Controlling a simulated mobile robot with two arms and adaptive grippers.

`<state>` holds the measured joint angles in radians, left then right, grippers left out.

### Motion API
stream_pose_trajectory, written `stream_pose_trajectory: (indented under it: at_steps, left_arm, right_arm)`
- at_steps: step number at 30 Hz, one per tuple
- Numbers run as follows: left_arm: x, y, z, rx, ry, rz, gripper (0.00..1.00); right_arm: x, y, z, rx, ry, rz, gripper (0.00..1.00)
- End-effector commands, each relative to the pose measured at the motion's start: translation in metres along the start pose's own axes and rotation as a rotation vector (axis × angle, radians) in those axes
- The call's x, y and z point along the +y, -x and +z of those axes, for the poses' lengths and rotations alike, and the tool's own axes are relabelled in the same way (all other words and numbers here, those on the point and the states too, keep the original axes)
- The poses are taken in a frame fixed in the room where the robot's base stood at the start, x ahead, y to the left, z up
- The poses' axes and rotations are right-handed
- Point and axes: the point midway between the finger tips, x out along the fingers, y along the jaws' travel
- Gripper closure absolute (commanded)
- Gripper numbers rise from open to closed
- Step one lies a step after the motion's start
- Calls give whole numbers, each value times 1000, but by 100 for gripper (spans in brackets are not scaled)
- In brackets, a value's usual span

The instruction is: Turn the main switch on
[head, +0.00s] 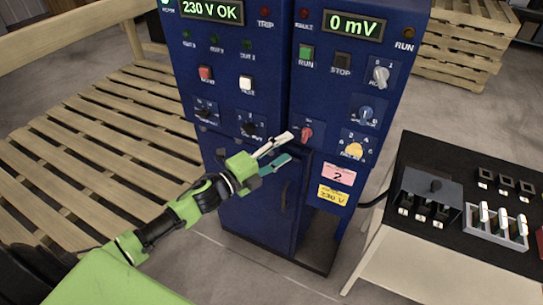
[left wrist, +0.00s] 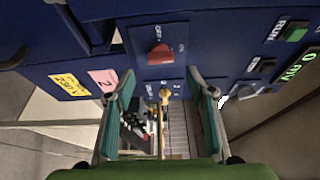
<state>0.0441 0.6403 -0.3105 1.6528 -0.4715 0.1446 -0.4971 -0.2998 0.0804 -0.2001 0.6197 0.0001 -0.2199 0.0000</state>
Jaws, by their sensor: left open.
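The blue control cabinet (head: 270,100) stands in front of me. Its red rotary switch (head: 306,132) is low on the front, just right of my left gripper. In the left wrist view the red switch (left wrist: 160,54) sits on a dark plate with an OFF label, ahead of the gap between the fingers. My left gripper (head: 287,148) is open and empty, its fingertips close to the panel; it also shows in the left wrist view (left wrist: 160,82). I see no contact with the red knob. My right gripper is in neither view.
A yellow knob (head: 353,150) and other dials lie right of the red switch. Displays read 230 V OK (head: 212,11) and 0 mV (head: 353,26). Wooden pallets (head: 95,150) lie at left.

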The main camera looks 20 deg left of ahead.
Motion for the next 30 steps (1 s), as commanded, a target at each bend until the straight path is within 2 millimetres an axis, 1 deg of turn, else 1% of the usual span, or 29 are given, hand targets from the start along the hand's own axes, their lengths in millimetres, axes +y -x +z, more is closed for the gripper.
stream_pose_trajectory:
  at_steps: [1,3,6,10,15,27,29,30]
  left_arm:
    - [2,10,-1,0,1,3,50]
    - [1,21,-1,0,1,2,50]
    - [1,34,0,1,0,2,50]
    - [1,43,0,1,0,1,50]
    - [0,47,0,0,0,-1,50]
    - [0,47,0,0,0,0,50]
    - [4,47,1,-5,8,5,50]
    - [10,48,4,-15,23,13,50]
  right_arm:
    - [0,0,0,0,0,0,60]
    - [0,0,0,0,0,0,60]
    - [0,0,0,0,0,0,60]
    - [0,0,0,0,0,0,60]
    - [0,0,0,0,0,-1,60]
    - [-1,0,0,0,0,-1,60]
    - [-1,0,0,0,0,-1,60]
    - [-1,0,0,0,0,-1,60]
